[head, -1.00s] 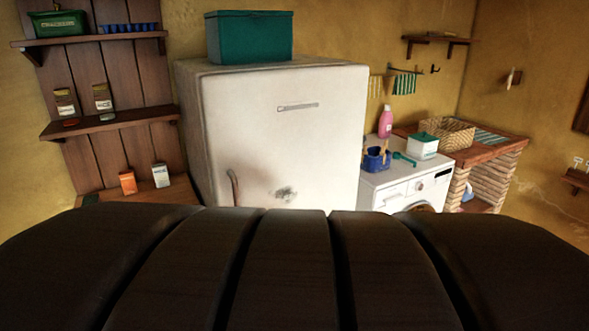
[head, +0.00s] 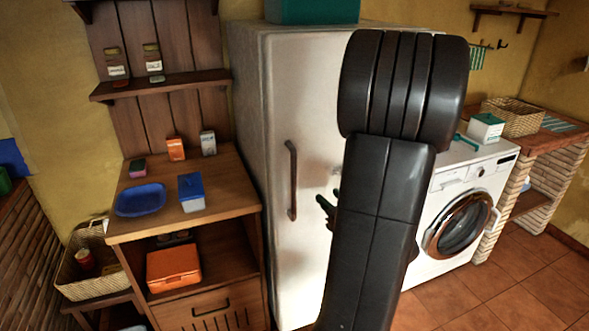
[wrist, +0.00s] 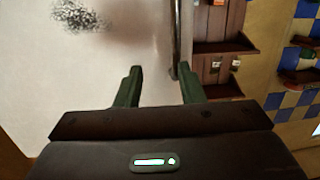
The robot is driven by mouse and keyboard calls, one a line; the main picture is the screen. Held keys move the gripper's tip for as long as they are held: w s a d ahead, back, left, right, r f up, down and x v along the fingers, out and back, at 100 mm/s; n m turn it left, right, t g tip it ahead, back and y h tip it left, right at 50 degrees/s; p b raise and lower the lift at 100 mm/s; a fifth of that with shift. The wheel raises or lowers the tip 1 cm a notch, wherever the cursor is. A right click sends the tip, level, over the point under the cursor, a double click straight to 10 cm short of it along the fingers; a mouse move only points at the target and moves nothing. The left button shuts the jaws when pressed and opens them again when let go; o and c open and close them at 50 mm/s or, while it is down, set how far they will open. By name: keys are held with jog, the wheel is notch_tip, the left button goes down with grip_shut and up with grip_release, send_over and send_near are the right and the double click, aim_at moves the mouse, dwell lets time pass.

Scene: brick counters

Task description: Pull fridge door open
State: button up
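The white fridge (head: 315,90) stands in the middle of the head view, and its door looks shut. Its dark vertical handle (head: 292,180) is on the left side of the door front. My gripper (head: 324,207) is partly hidden behind my dark arm, to the right of the handle. In the wrist view my gripper (wrist: 160,76) has its two green fingers spread with an empty gap. The handle (wrist: 176,40) runs down close to the right fingertip there. I cannot tell whether they touch. The white door face (wrist: 100,55) fills the left of that view.
A wooden cabinet (head: 185,225) with a blue plate (head: 140,200) on top stands left of the fridge. A washing machine (head: 470,205) stands to the right. A green box (head: 310,10) sits on the fridge. Tiled floor (head: 510,285) is open at the lower right.

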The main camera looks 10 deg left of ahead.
aim_at(296, 172)
jog(key=w+a+p, duration=0.1)
jog(key=w+a, duration=0.2)
jog(key=a, duration=0.1)
jog(key=w+a+y, duration=0.1)
jog(key=w+a, duration=0.2)
jog(key=w+a+r+y+p, duration=0.1)
jog(key=w+a, duration=0.2)
jog(key=a, duration=0.1)
jog(key=shift+w+a+n+p, duration=0.3)
jog(key=shift+f, duration=0.1)
grip_shut()
